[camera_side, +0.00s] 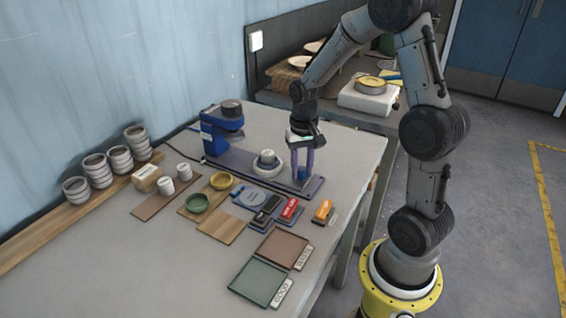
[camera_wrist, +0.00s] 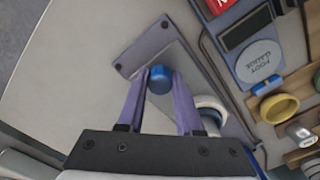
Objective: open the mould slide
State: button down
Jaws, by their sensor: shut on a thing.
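The mould slide is a long blue-grey base plate (camera_side: 236,167) with a blue press head (camera_side: 222,130) at its left end. A white round mould (camera_side: 267,167) sits on it, right of the press and clear of it. A blue knob (camera_side: 302,174) stands near the plate's right end. My gripper (camera_side: 302,168) points down there, its two purple fingers shut on the knob. In the wrist view the blue knob (camera_wrist: 160,79) sits between the fingertips, and the white mould (camera_wrist: 211,109) is partly hidden behind one finger.
Green (camera_side: 197,202) and yellow (camera_side: 221,181) bowls are on boards. Brown (camera_side: 282,248) and green (camera_side: 259,282) trays lie nearer. Bare table is left of them.

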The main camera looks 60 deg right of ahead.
jog(key=shift+s+r, duration=0.15)
jog(key=shift+s, duration=0.75)
jog(key=c, duration=0.6)
grip_release()
jog(key=shift+o, duration=0.2)
notch_tip(320, 180, up, 14)
